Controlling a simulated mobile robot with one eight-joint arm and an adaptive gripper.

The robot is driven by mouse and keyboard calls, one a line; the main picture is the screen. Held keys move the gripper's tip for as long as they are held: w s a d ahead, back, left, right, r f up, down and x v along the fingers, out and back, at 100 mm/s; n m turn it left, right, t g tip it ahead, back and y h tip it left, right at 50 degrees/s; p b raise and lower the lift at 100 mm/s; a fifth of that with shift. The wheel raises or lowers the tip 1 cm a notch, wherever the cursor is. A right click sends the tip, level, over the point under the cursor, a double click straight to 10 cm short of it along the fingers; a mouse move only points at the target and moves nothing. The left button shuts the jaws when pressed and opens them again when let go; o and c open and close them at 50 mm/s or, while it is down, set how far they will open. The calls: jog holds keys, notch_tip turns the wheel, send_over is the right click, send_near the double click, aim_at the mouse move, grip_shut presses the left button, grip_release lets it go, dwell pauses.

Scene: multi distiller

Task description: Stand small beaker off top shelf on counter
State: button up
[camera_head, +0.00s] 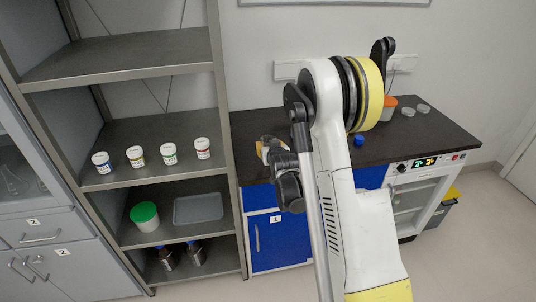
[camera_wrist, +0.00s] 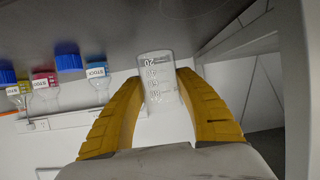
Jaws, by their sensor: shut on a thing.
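The small clear beaker (camera_wrist: 157,72) with white graduation marks stands out between the yellow fingers in the wrist view. My gripper (camera_wrist: 163,82) is shut on it, one finger on each side. Its rim and base are hard to make out against the pale background. In the head view my arm covers much of the dark counter (camera_head: 440,135), and I cannot pick out the beaker there. The top shelf (camera_head: 130,57) of the metal rack at left is bare.
Several white jars (camera_head: 135,156) stand on the rack's middle shelf. A green-lidded tub (camera_head: 145,217) and a grey tray (camera_head: 198,208) sit lower. An orange-topped container (camera_head: 389,107) and small dishes stand on the counter. Small colour-capped bottles (camera_wrist: 97,82) show left of the fingers in the wrist view.

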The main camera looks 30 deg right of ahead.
notch_tip(320, 180, down, 4)
jog(key=shift+r+b, duration=0.25)
jog(key=shift+b, duration=0.35)
jog(key=shift+r, duration=0.15)
jog(key=o, duration=1.1)
